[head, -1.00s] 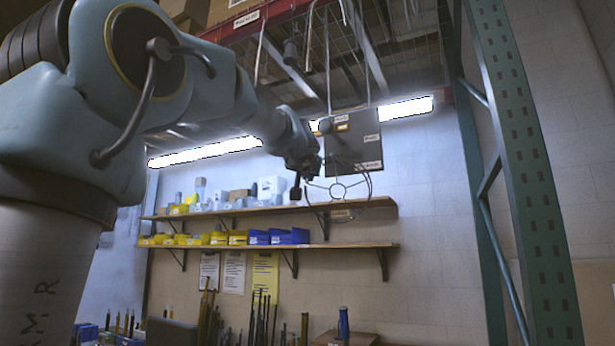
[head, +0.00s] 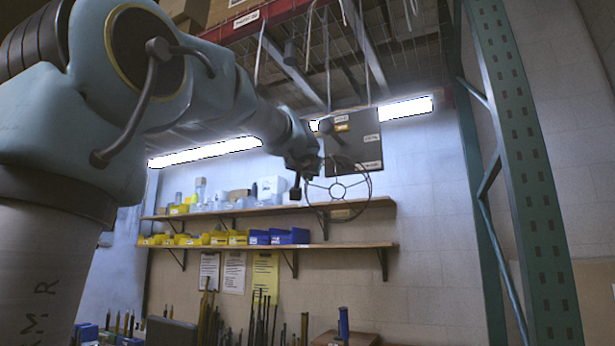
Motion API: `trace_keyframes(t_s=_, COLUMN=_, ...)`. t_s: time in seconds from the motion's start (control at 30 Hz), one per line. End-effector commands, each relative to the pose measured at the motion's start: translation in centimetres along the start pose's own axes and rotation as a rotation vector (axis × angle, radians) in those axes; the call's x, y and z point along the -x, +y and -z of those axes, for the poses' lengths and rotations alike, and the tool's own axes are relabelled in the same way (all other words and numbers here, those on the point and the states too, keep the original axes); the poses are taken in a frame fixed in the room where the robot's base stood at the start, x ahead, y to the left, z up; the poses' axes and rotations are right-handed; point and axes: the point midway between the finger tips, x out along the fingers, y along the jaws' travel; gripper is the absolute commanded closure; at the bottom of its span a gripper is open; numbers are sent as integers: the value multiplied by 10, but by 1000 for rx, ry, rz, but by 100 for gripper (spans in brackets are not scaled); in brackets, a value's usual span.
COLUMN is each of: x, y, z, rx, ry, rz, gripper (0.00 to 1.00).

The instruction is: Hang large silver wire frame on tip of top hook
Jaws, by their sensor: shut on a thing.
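The large silver wire frame (head: 338,189) shows as a thin round outline with a small inner ring and spokes, in front of the upper shelf and below the dark hanging panel. My gripper (head: 307,178) is at its left side and is shut on its rim. The fingers are small and dark, so the exact grip is hard to see. The dark panel (head: 352,150) carries several small white labels and hangs from cords. A dark rounded knob (head: 325,127) shows at its upper left. I cannot make out which part is the top hook, nor whether the frame touches it.
A red beam (head: 275,18) and wire rack lie overhead, with cords hanging down. A green perforated post (head: 525,170) stands at the right. Two wooden shelves (head: 370,203) with bins run along the back wall. Upright tools stand below. The wall right of the panel is clear.

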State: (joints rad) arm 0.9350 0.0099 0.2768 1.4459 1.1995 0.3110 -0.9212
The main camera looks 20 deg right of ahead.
Motion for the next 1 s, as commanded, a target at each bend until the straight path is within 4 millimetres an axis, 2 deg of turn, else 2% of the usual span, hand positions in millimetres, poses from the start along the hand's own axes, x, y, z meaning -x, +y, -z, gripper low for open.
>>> trace_keyframes(t_s=0.23, x=0, y=0, z=0, rx=1, ry=1, rz=0, gripper=100)
trace_keyframes(t_s=0.3, x=0, y=0, z=0, rx=1, ry=1, rz=0, gripper=88)
trace_keyframes(t_s=0.57, x=0, y=0, z=0, rx=0, ry=0, rz=0, gripper=59)
trace_keyframes(t_s=0.87, x=2, y=0, z=0, rx=1, ry=1, rz=0, gripper=59)
trace_keyframes(t_s=1.0, x=18, y=1, z=-2, rx=2, ry=3, rz=-1, gripper=59)
